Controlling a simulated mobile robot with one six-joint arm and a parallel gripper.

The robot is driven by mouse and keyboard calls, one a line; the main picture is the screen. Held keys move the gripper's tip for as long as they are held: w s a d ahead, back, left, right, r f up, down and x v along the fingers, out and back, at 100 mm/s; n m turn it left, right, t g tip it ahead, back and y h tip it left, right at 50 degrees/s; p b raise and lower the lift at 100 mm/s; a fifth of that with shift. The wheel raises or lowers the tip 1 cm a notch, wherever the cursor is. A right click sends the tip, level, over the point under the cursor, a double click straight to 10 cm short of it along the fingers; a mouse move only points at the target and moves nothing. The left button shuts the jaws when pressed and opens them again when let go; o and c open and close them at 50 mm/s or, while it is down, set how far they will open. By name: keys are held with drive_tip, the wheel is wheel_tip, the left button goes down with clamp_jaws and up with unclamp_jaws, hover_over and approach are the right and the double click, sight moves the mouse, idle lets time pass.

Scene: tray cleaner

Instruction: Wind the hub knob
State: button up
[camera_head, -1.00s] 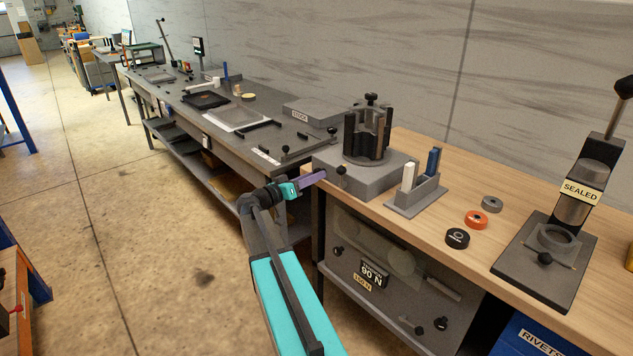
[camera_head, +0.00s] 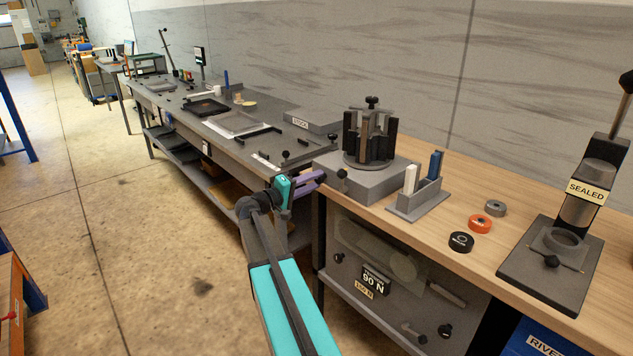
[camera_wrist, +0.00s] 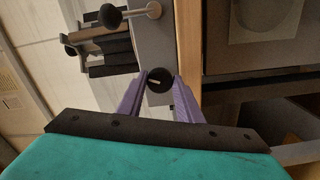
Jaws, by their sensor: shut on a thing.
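The hub knob is a small round black knob (camera_head: 342,174) on the front left of a grey block (camera_head: 378,185). A dark upright finned hub (camera_head: 370,137) with a black knob on top stands on this block. My gripper (camera_head: 323,178), with purple fingers, reaches the small knob from the left. In the wrist view the knob (camera_wrist: 159,80) sits between the fingertips (camera_wrist: 160,82), which are shut on it. A short pale mark shows on its face, lying nearly level. The finned hub also shows in the wrist view (camera_wrist: 107,50).
A grey holder (camera_head: 418,204) with a white and a blue stick stands right of the block. Several rings, one orange (camera_head: 480,223), lie on the wooden bench (camera_head: 455,170). A lever press (camera_head: 550,255) stands farther right. Open floor lies left.

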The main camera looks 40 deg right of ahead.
drive_tip(key=n, duration=0.2)
drive_tip(key=n+p, duration=0.1)
drive_tip(key=n, duration=0.1)
drive_tip(key=shift+w+a+n, duration=0.15)
drive_tip(key=shift+n, duration=0.25)
drive_tip(key=o, duration=1)
drive_tip(key=shift+o, duration=0.2)
drive_tip(key=shift+a, duration=0.1)
drive_tip(key=a+b, duration=0.1)
drive_tip(key=a, duration=1.2)
drive_tip(key=shift+w+a, duration=0.3)
drive_tip(key=shift+w, duration=0.15)
